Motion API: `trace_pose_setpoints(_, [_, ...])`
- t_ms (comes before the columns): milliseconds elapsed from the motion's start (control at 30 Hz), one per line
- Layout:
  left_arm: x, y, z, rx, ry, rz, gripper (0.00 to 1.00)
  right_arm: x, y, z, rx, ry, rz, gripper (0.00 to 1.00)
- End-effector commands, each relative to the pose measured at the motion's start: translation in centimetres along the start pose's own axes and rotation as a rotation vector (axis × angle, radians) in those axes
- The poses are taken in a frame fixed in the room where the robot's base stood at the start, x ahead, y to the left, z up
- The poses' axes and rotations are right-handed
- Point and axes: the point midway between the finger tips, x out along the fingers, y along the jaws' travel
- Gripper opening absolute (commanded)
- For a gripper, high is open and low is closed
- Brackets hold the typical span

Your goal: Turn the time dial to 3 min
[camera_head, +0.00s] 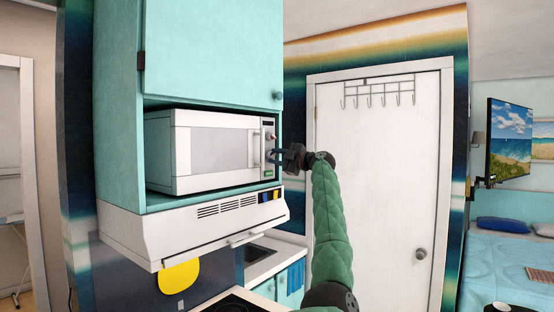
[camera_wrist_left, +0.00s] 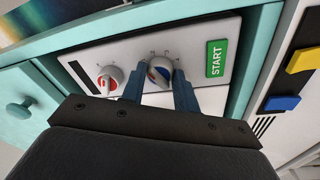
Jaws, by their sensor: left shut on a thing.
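The white microwave (camera_head: 215,152) sits in a teal cabinet niche, its control panel on the right side of its front. My left gripper (camera_head: 276,155) reaches the panel from the right. In the left wrist view, its two blue-grey fingers (camera_wrist_left: 159,88) stand on either side of the grey time dial (camera_wrist_left: 158,68), closed on it. This dial has a blue and red mark and lies nearest the green START button (camera_wrist_left: 215,58). Its scale marks are too small to read. The other dial (camera_wrist_left: 110,77), with a red mark, is free. My right gripper is not in view.
A teal cabinet door (camera_head: 212,50) is above the microwave, and a white range hood (camera_head: 195,228) with blue and yellow buttons is below. A sink (camera_head: 258,254) lies lower down. A white door (camera_head: 378,180) stands behind my arm.

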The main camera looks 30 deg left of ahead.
Motion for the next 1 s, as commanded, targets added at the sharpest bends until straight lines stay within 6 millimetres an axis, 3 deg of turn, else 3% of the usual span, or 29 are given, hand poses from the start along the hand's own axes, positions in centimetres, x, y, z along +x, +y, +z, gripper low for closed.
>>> trace_pose_setpoints(433, [-0.1, -0.4, 0.1, 0.423, -0.03, 0.035, 0.07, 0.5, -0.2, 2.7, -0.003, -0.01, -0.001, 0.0])
trace_pose_setpoints(600, [-0.1, -0.3, 0.0, 0.582, -0.041, 0.05, 0.07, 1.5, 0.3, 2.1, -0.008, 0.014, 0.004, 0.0])
trace_pose_setpoints(1000, [0.0, -0.2, -0.3, 0.895, -0.059, 0.082, 0.07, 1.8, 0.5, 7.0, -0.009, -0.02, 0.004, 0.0])
